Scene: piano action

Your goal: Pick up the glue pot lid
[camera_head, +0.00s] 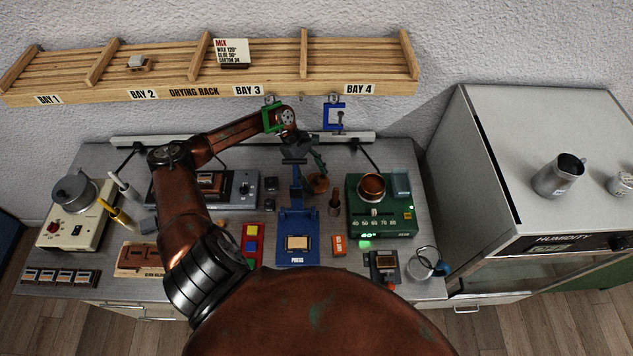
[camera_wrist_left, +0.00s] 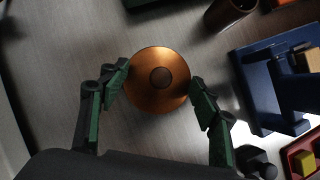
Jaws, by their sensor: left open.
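The glue pot lid, a round copper disc with a dark knob in its middle, lies in the middle of the left wrist view (camera_wrist_left: 145,95). In the left wrist view the green fingers of my left gripper (camera_wrist_left: 160,84) stand on either side of the lid, with nothing gripped. I cannot tell how far above it they are. The copper glue pot (camera_head: 371,185) sits open on the green heater (camera_head: 382,222). My right gripper is not in view.
The blue press (camera_head: 297,222) stands close in front of the lid; it also shows in the left wrist view (camera_wrist_left: 262,90). A dark brown cylinder (camera_head: 334,204) stands between lid and heater. The drying rack (camera_head: 200,92) hangs on the wall behind, with clamps below it.

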